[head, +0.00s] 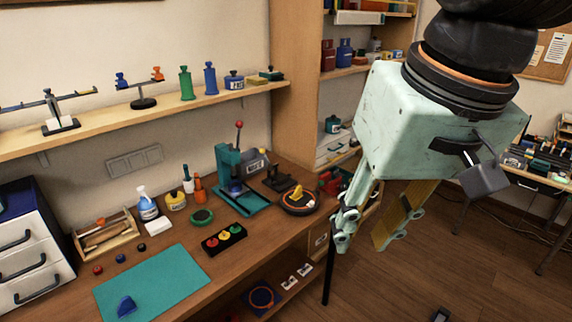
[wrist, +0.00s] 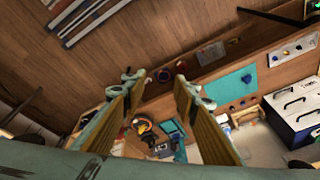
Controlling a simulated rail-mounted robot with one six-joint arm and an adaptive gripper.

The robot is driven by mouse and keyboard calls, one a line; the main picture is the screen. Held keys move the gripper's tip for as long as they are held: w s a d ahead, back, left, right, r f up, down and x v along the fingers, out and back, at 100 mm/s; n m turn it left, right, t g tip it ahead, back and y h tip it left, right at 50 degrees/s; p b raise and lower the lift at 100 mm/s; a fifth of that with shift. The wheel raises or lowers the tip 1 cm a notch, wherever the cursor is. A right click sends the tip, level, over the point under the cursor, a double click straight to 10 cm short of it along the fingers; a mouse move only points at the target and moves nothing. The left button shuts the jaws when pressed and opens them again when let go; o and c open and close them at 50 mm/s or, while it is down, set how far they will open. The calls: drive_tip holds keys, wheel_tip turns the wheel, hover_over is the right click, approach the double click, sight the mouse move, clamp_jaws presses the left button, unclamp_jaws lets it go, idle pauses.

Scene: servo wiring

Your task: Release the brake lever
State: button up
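My gripper (head: 364,232) hangs at the right in the head view, fingers apart and nothing between them. It is in the air in front of the bench; its two fingers also show in the wrist view (wrist: 158,90). No part is marked as the brake lever, and I cannot tell which it is. A round black device with an orange rim (head: 298,203) has a yellow lever-like part (head: 297,193) on top. Behind it stands a teal press (head: 235,177) with a red-knobbed lever (head: 239,125). The device and press look small in the wrist view.
A black box with red, yellow and green buttons (head: 224,239) sits left of the round device. A teal mat (head: 165,286), bottles and a wooden tray (head: 107,234) fill the bench's left. A shelf (head: 130,115) runs above. The floor (head: 470,255) beneath my gripper looks open.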

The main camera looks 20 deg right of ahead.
drive_tip(key=w+m, duration=0.1)
drive_tip(key=w, duration=0.2)
drive_tip(key=w+m, duration=0.1)
drive_tip(key=w, duration=0.1)
drive_tip(key=shift+w+r+g+y, duration=0.1)
drive_tip(key=shift+w+g+y, duration=0.3)
clamp_jaws()
drive_tip(key=w+d+f+m+y+b, duration=0.1)
drive_tip(key=w+d+f+m, duration=0.2)
drive_tip(key=w, duration=0.7)
drive_tip(key=w+d+f+m+y+b, duration=0.1)
drive_tip(key=w+d+f+m+y, duration=0.15)
drive_tip(key=w, duration=0.65)
drive_tip(key=w+d+f+m+y+b, duration=0.1)
drive_tip(key=w+d+f+m, duration=0.2)
drive_tip(key=w, duration=0.7)
drive_tip(key=w+d+f+m+t+y+b, duration=0.1)
drive_tip(key=w+d+f+m, duration=0.4)
drive_tip(key=w+d+f, duration=0.5)
drive_tip(key=w+d+f+m+t+y+b, duration=0.2)
drive_tip(key=w+d+f+m, duration=0.3)
drive_tip(key=w+d+f, duration=0.5)
drive_tip(key=d+f+y, duration=0.1)
drive_tip(key=d+f, duration=0.2)
drive_tip(key=d, duration=0.3)
drive_tip(key=shift+w+d+m+t, duration=0.25)
drive_tip(key=shift+d+m+t, duration=0.05)
drive_tip(key=shift+m+t, duration=0.1)
